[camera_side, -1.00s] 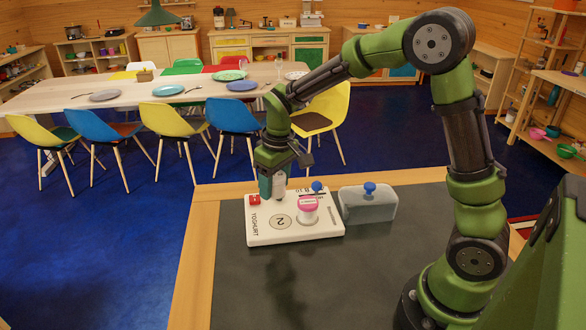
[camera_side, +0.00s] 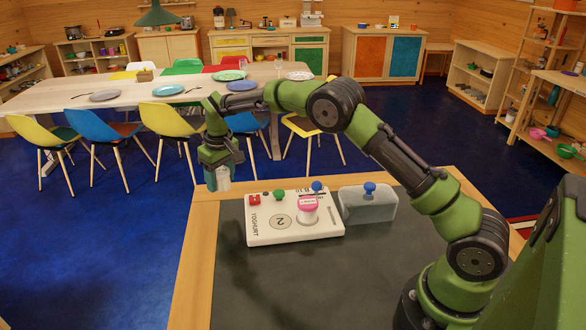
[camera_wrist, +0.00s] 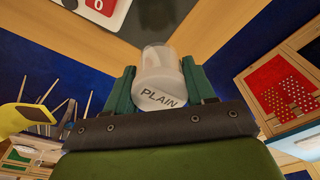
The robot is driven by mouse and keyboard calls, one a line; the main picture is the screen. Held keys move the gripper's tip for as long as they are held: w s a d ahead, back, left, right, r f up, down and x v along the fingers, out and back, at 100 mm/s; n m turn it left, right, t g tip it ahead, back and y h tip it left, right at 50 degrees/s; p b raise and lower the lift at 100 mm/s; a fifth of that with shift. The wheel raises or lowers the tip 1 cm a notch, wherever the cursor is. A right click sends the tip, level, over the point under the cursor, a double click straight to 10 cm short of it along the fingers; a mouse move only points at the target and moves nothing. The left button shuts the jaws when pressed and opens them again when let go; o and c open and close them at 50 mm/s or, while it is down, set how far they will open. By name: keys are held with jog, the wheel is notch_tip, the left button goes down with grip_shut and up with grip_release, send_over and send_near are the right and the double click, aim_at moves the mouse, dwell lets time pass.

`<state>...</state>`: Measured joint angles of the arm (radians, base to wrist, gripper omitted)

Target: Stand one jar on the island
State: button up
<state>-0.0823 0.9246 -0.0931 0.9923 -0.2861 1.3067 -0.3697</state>
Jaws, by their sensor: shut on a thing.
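My gripper (camera_side: 220,178) is shut on a whitish jar (camera_side: 223,178), above the far left corner of the dark-topped counter with a wooden rim (camera_side: 196,250), which I take for the island. In the wrist view the jar (camera_wrist: 160,82) sits between the two green fingers, its end marked "PLAIN" facing the camera. A white yoghurt maker (camera_side: 262,232) lies on the counter, marked "YOGHURT" and "2". A pink-topped jar (camera_side: 308,205) stands on its right part.
The yoghurt maker carries a red switch (camera_side: 254,199), a green knob (camera_side: 279,195) and a blue knob (camera_side: 317,186). A grey box with a blue knob (camera_side: 368,207) stands to its right. The front of the counter is bare. A dining table with chairs stands beyond.

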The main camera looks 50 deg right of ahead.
aim_at(224, 206)
notch_tip(224, 206, down, 7)
jog(key=shift+r, duration=0.2)
dwell(0.3)
jog(key=shift+f, duration=0.2)
jog(key=o, duration=1.1)
jog(key=shift+o, duration=0.2)
